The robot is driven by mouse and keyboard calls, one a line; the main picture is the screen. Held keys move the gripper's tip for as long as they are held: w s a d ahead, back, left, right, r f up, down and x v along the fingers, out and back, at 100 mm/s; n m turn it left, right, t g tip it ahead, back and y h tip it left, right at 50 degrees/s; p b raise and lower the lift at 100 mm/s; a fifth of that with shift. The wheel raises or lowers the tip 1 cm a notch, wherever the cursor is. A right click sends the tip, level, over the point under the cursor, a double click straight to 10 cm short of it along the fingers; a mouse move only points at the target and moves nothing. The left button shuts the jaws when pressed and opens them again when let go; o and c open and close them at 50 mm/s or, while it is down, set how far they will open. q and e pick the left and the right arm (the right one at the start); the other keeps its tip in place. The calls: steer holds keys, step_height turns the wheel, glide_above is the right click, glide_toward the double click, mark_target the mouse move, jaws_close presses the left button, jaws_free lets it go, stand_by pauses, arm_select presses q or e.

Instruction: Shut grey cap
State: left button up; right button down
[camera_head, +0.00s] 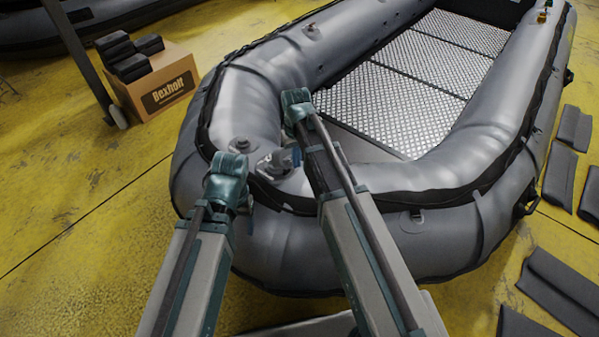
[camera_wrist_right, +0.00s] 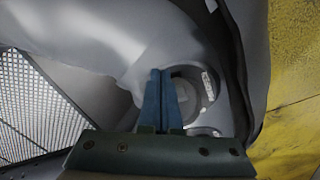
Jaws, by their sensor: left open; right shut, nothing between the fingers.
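A grey inflatable boat (camera_head: 250,85) lies with its rounded end toward me. A grey round cap or valve fitting (camera_head: 272,164) sits on the near-left tube. In the right wrist view, the round grey fitting (camera_wrist_right: 186,97) is behind and just right of my fingertips. My right gripper (camera_head: 292,157) is shut and empty, its blue fingers (camera_wrist_right: 160,75) together beside the fitting. Contact cannot be told. My left gripper (camera_head: 247,197) is open near the tube, left of the fitting; its fingers are mostly hidden. Whether the cap is fully closed cannot be told.
A second round knob (camera_head: 240,145) stands on the tube close to the fitting. A cardboard box (camera_head: 160,92) with black blocks on it stands at the left. Dark flat pads (camera_head: 562,285) lie on the yellow floor at the right.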

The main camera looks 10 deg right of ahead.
mark_target(285, 152)
steer(key=shift+w+a+r+p, duration=0.4)
steer(key=shift+w+a, duration=0.2)
steer(key=shift+w, duration=0.25)
steer(key=shift+a, duration=0.1)
steer(key=shift+w, duration=0.2)
steer(key=shift+w+a, duration=0.7)
steer(key=shift+w, duration=0.15)
steer(key=shift+a, duration=0.1)
steer(key=shift+w+a+f, duration=0.25)
steer(key=shift+w+a, duration=0.3)
steer(key=shift+w, duration=0.2)
